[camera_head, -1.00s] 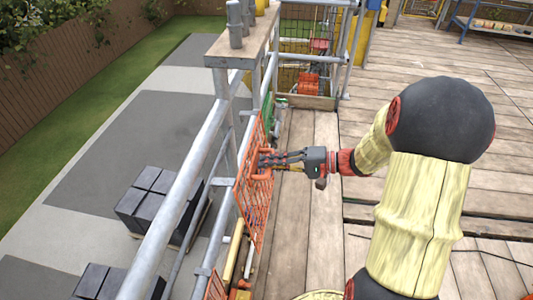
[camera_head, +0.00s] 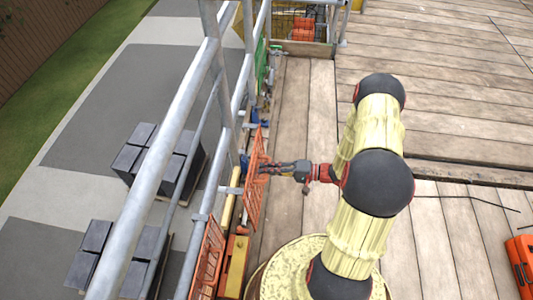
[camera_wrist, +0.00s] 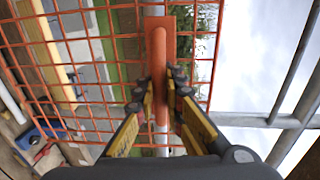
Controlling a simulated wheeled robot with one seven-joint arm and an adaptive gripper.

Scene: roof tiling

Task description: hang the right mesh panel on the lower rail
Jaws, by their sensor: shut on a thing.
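My gripper (camera_head: 268,169) is shut on the orange mesh panel (camera_head: 254,190), which hangs upright beside the guardrail on the deck side. In the wrist view, the fingers (camera_wrist: 160,97) close around the panel's orange handle bar (camera_wrist: 158,62), with the mesh (camera_wrist: 95,45) spreading behind. A grey lower tube of the guardrail (camera_head: 203,217) runs along the panel's left side. I cannot tell whether the panel's top touches a rail. Another orange mesh panel (camera_head: 207,262) stands at the rail nearer the bottom of the picture.
A green panel (camera_head: 262,65) stands farther along the rail. A yellow box-like object (camera_head: 235,262) lies near the deck edge. The wooden deck (camera_head: 440,140) is mostly open at the right. Dark block stacks (camera_head: 160,155) lie on the ground beyond the rail.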

